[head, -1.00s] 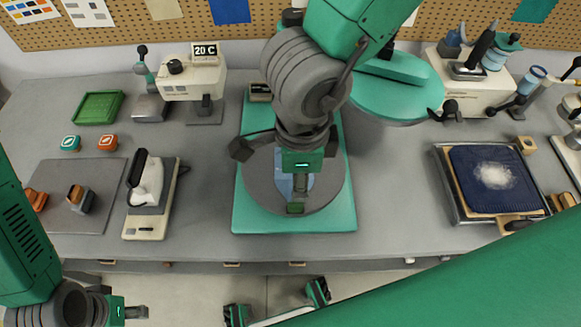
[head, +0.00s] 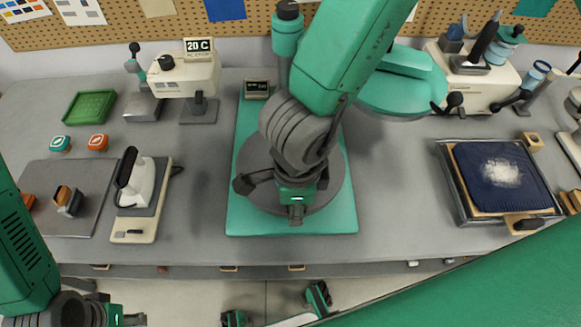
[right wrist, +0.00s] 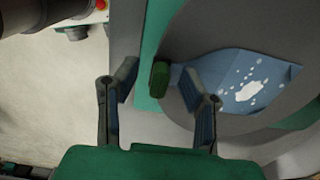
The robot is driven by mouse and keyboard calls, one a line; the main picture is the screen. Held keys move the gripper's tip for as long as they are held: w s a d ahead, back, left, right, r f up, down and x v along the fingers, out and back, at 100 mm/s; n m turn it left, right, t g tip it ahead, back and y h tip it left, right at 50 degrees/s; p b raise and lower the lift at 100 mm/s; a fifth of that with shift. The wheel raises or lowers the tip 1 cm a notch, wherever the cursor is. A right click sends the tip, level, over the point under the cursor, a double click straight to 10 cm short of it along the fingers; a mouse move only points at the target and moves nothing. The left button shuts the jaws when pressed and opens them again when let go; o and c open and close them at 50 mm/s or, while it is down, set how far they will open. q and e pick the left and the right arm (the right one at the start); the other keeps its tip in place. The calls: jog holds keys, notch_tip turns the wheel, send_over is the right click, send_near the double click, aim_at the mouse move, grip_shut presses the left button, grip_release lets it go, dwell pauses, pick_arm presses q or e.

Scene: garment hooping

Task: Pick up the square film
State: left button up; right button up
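A light blue sheet with white marks (right wrist: 245,82), seemingly the square film, lies on the round grey plate (right wrist: 226,20) in the right wrist view. In the head view my right arm hides it; the plate's rim (head: 338,187) shows around the arm. My right gripper (right wrist: 155,80) is open, fingers apart, with a small dark green tab (right wrist: 160,79) seen between them. The right finger overlaps the sheet's near edge in that view; contact cannot be told. The right gripper (head: 297,214) is over the plate's front in the head view. My left gripper (head: 134,319) is at the bottom left, partly cut off.
The plate sits on a green base (head: 340,219) on the grey table (head: 395,200). An iron (head: 138,185) stands to the left. A tray with a dark blue pad (head: 505,182) is at the right. The table directly beside the base is clear.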

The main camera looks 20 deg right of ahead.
jog(key=shift+d, duration=0.1)
grip_shut()
jog(key=shift+a, duration=0.45)
jog(key=r+p, duration=0.1)
jog(key=r, duration=0.2)
jog(key=r+p, duration=0.1)
jog(key=r, duration=0.2)
jog(key=r+p, duration=0.1)
jog(key=r, duration=0.2)
jog(key=shift+d+r, duration=0.1)
jog(key=shift+d, duration=0.15)
jog(key=shift+a+r, duration=0.1)
jog(key=shift+r, duration=0.35)
